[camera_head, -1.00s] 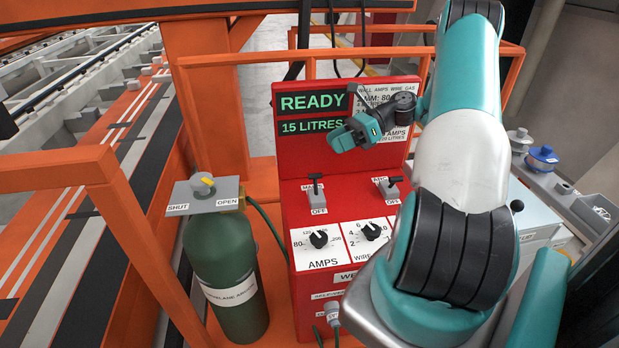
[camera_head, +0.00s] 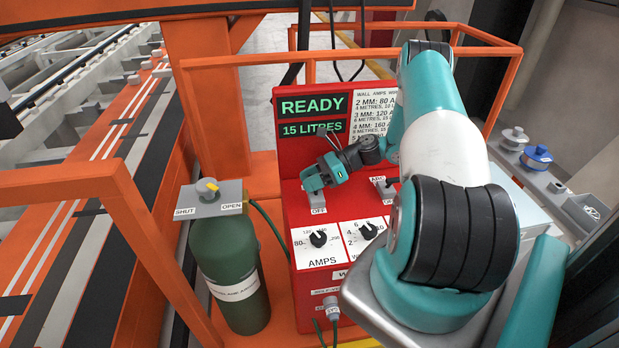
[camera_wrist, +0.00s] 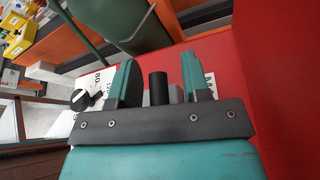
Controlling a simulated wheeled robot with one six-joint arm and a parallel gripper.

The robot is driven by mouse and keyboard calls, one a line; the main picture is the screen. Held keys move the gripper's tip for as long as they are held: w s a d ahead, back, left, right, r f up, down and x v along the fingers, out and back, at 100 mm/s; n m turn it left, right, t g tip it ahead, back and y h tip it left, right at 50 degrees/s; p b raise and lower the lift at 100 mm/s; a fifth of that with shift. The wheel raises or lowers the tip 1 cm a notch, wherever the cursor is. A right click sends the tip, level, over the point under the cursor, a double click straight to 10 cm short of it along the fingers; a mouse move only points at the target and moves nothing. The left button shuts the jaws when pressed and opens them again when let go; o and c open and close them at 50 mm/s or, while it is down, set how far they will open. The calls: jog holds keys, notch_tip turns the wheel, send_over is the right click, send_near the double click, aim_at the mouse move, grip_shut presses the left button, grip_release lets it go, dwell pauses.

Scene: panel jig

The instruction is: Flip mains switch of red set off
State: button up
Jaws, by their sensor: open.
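The red set (camera_head: 300,240) stands in the middle of the head view. Its screen (camera_head: 312,105) reads READY and 15 LITRES. The left switch on its sloped top has a grey base (camera_head: 316,201) with an OFF label below it. My gripper (camera_head: 313,186) is right over this switch and hides its lever in the head view. In the wrist view my open gripper (camera_wrist: 160,76) has a finger on each side of the black lever (camera_wrist: 158,88), with gaps visible. A second switch, ARC (camera_head: 384,188), sits to the right, partly behind my arm.
The AMPS dial (camera_head: 318,239) and the wire dial (camera_head: 367,231) lie below the switches. A green gas cylinder (camera_head: 228,265) with a SHUT/OPEN valve (camera_head: 208,189) stands to the left. Orange rails (camera_head: 75,165) run at the left and behind.

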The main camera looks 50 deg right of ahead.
aim_at(313, 200)
jog(key=shift+c, duration=0.4)
grip_shut()
jog(key=shift+s+r, duration=0.1)
jog(key=n+t, duration=0.1)
jog(key=s+a+n+h, duration=0.1)
jog(key=shift+r+n+t+b, duration=0.15)
jog(key=shift+n+t+b, duration=0.15)
jog(key=shift+t, duration=0.1)
jog(key=s+n+t+b, duration=0.1)
jog(key=n, duration=0.1)
jog(key=s+a+n+t+h+b, duration=0.1)
jog(key=n+b, duration=0.1)
jog(key=shift+s+a+f+h, duration=0.1)
jog(key=shift+a+f+h, duration=0.1)
jog(key=shift+h, duration=0.1)
jog(key=shift+n+t, duration=0.3)
